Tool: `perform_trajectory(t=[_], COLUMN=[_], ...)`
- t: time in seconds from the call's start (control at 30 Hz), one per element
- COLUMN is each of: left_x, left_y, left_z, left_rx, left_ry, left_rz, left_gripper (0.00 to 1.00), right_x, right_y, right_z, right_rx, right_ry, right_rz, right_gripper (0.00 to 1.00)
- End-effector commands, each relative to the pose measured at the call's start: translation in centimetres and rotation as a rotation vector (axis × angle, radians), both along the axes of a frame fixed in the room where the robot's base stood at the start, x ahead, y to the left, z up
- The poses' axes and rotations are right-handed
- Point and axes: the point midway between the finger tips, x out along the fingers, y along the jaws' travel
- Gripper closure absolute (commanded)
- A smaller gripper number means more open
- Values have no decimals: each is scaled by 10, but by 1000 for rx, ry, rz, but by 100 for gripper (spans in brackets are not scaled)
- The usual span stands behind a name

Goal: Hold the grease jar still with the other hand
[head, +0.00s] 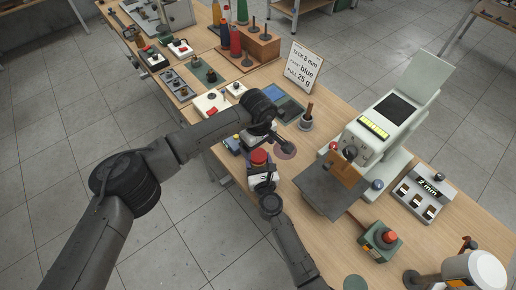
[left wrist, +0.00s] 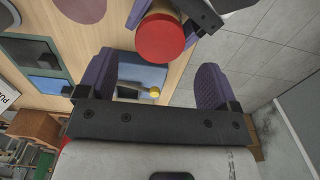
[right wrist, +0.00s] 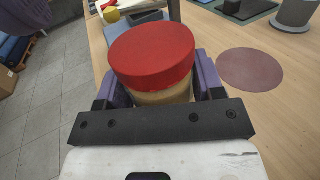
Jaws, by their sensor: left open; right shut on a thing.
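The grease jar has a red lid and a tan body. In the head view the jar (head: 259,157) stands near the table's front edge. In the right wrist view the jar (right wrist: 152,55) sits between the fingers of my right gripper (right wrist: 150,90), which is shut on its body below the lid. My left gripper (left wrist: 155,85) is open and empty, with its fingers apart. In the left wrist view the jar (left wrist: 160,36) is beyond those fingers, at the top. In the head view my left gripper (head: 284,146) is above and beside the jar.
A round mauve mat (right wrist: 250,69) lies beside the jar. A blue-grey device with a yellow knob (left wrist: 140,85) is close by. A cup with a brown-handled tool (head: 306,121) and a large pale machine (head: 375,130) stand to the right. A sign (head: 302,66) stands behind.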

Motion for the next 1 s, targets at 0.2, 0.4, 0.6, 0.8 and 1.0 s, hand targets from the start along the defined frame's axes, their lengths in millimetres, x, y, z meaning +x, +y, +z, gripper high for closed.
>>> perform_trajectory(t=[0.2,0.4,0.6,0.8,1.0], left_x=[0,0,0,0,0], left_y=[0,0,0,0,0], left_z=[0,-1,-1,2,11], left_rx=[1,1,1,1,1], left_ry=[1,1,1,1,1], left_rz=[1,1,1,1,1], left_gripper=[15,15,15,15,15], right_x=[0,0,0,-7,-37], right_y=[0,0,0,-1,-8], right_z=[1,1,0,0,1], right_rx=[0,0,0,1,1], right_ry=[-1,-1,-1,1,2], right_rz=[0,0,0,0,0], right_gripper=[33,13,9,9,9])
